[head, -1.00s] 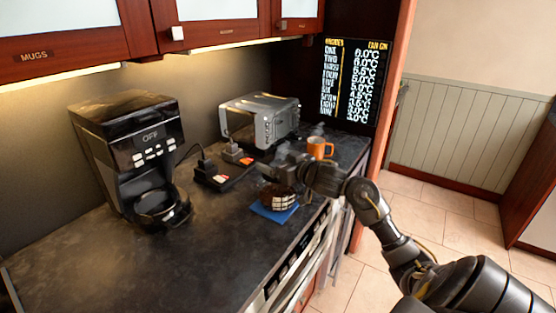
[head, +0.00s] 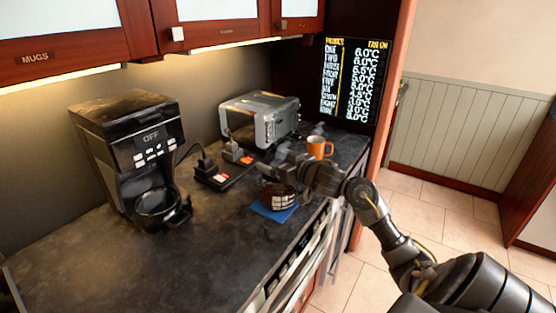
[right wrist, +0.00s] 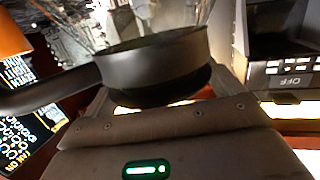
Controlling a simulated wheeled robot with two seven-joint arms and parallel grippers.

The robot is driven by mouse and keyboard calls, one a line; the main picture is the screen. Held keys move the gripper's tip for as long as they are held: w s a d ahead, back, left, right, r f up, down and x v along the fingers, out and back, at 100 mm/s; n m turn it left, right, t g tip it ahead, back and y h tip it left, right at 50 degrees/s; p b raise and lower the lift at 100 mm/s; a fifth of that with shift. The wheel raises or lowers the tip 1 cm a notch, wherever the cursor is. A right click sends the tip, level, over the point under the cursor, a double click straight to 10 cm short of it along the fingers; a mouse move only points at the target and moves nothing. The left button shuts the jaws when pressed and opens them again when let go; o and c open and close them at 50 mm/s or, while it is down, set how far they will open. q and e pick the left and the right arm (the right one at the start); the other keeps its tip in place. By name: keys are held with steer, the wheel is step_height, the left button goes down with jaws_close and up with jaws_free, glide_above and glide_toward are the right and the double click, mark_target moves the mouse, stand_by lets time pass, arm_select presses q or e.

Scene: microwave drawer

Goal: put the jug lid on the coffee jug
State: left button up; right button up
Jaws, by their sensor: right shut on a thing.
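The coffee jug (head: 158,206) is a glass jug with a dark rim and handle, standing in the black coffee maker (head: 135,150) at the left of the head view. My right gripper (head: 272,168) is over the counter's front right part, well to the right of that jug. The lid is hard to make out in the head view. My left gripper is not in view.
Just below my right gripper, a dark round thing with a pale grid (head: 280,198) sits on a blue mat (head: 268,213). An orange mug (head: 319,147), a toaster oven (head: 262,118) and a power strip (head: 226,176) stand behind. The front left counter (head: 150,265) is clear.

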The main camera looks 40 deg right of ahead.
stand_by(0.8)
steer(key=shift+f+p, duration=0.35)
steer(key=shift+p, duration=0.05)
stand_by(0.7)
steer(key=shift+f, duration=0.1)
stand_by(0.5)
steer(key=o, duration=0.6)
steer(key=shift+o, duration=0.2)
steer(key=shift+p, duration=0.35)
steer(key=shift+r+p, duration=3.5)
steer(key=shift+p, duration=0.55)
